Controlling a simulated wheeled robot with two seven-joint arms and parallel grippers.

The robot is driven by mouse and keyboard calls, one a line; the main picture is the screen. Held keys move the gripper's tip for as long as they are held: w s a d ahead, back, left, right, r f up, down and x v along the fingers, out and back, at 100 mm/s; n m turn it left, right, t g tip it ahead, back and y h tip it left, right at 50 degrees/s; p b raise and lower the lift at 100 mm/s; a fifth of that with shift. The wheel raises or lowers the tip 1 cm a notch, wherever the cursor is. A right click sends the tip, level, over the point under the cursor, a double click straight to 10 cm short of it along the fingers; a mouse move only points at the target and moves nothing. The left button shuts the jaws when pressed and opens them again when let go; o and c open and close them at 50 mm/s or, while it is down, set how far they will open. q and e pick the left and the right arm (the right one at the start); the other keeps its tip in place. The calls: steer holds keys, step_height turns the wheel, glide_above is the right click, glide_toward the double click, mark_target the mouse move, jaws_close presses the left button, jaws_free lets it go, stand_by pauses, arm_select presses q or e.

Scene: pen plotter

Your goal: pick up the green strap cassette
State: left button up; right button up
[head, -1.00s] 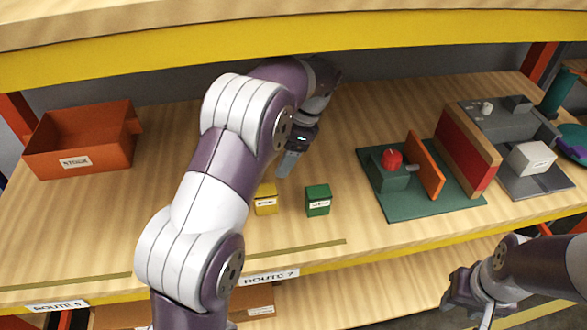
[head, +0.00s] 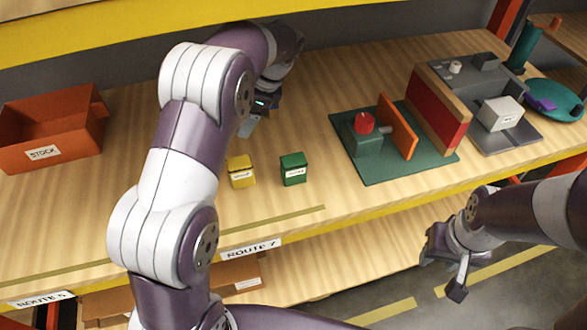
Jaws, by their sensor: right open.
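The green strap cassette (head: 293,169) is a small green box with a white label, upright on the wooden shelf, just right of a yellow cassette (head: 241,171). My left gripper (head: 246,126) is above and behind the yellow cassette, to the left of the green one and apart from it. It is seen from the side, so its opening cannot be made out. My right gripper (head: 447,274) is low at the right, in front of the shelf's edge, open and empty.
An orange STOCK bin (head: 50,137) stands at the left. A green fixture with a red knob (head: 364,123) and orange plate (head: 398,126) stands right of the cassettes, beside a red-faced wall (head: 437,112) and a grey station (head: 487,88). Shelf wood before the cassettes is clear. An upper shelf overhangs.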

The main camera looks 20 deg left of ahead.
arm_select(q)
steer(key=w+a+r+m+t+y+b, duration=0.1)
steer(key=w+a+r+m+t, duration=0.3)
steer(key=m, duration=0.4)
steer(key=w+a+r+m+t+y, duration=0.15)
steer(key=w+m+t, duration=0.25)
steer(key=w+m, duration=0.4)
steer(key=w+d+r+m+t+h+b, duration=0.1)
steer(key=w+d+r+m+t+h, duration=0.2)
steer(key=m, duration=1.1)
steer(key=n+g+h+b, duration=0.3)
steer(key=n+g+h, duration=0.5)
steer(key=n, duration=2.5)
glide_toward(292, 160)
steer(key=x, duration=1)
steer(key=shift+w+f, duration=0.15)
steer(key=shift+f, duration=0.1)
steer(key=shift+w+d+f, duration=0.15)
steer(key=shift+f, duration=0.15)
steer(key=shift+h, duration=0.25)
steer(key=c, duration=1.1)
